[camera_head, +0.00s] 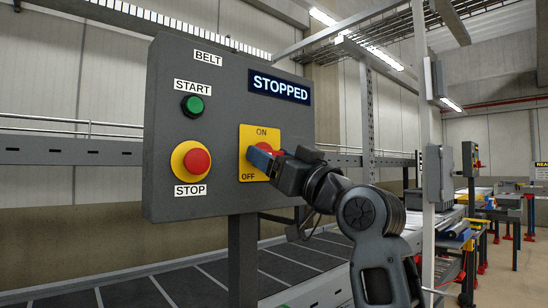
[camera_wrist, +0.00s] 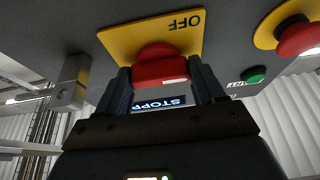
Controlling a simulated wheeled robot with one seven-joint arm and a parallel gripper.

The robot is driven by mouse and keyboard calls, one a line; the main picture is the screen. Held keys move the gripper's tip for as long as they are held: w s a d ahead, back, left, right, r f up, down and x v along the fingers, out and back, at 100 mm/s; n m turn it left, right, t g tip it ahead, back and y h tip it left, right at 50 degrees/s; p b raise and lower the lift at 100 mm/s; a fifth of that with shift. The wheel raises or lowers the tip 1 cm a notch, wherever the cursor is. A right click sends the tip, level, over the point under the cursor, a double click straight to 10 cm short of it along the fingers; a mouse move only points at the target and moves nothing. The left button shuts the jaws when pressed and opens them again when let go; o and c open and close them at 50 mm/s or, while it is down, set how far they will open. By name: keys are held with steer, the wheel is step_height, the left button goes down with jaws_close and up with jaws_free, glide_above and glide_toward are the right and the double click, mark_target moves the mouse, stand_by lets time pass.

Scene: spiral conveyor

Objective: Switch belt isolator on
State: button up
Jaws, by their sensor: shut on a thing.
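The grey BELT panel (camera_head: 225,185) carries a yellow isolator plate (camera_head: 247,134) marked ON at the top and OFF at the bottom left. The red isolator handle (camera_wrist: 158,68) sits on this plate, which also shows upside down in the wrist view (camera_wrist: 125,41). My gripper (camera_wrist: 161,88) is shut on the handle, one dark finger on each side. In the head view my gripper (camera_head: 263,158) comes from the right and hides most of the handle, so I cannot tell exactly which mark it points to. The display (camera_head: 280,87) reads STOPPED.
The green START button (camera_head: 193,106) and red STOP button (camera_head: 197,160) with its yellow collar are on the panel's left side. A dark conveyor belt (camera_head: 190,285) runs behind and below the panel. A post with grey boxes (camera_head: 438,178) stands to the right.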

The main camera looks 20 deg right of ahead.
steer(key=shift+m, duration=0.3)
steer(key=m+h+p, duration=0.1)
steer(key=p, duration=0.1)
steer(key=m+h+p, duration=0.1)
steer(key=m+p, duration=0.1)
steer(key=m+h+p, duration=0.1)
steer(key=m, duration=0.1)
steer(key=shift+a+r+p, duration=0.2)
steer(key=shift+r+p, duration=0.15)
steer(key=shift+p, duration=0.05)
steer(key=m+h+p, duration=0.1)
steer(key=m+p, duration=0.1)
steer(key=m, duration=0.1)
steer(key=m+h+p, duration=0.2)
steer(key=m+p, duration=0.1)
steer(key=shift+s+a, duration=0.1)
steer(key=m+g+h+p, duration=0.1)
steer(key=m, duration=0.2)
steer(key=m+g+p, duration=0.1)
steer(key=m+p, duration=0.1)
steer(key=m, duration=0.2)
steer(key=m+g+h+p, duration=0.1)
steer(key=m, duration=0.2)
steer(key=shift+m+h, duration=0.3)
steer(key=shift+f, duration=0.1)
steer(key=o, duration=1)
steer(key=shift+o, duration=0.2)
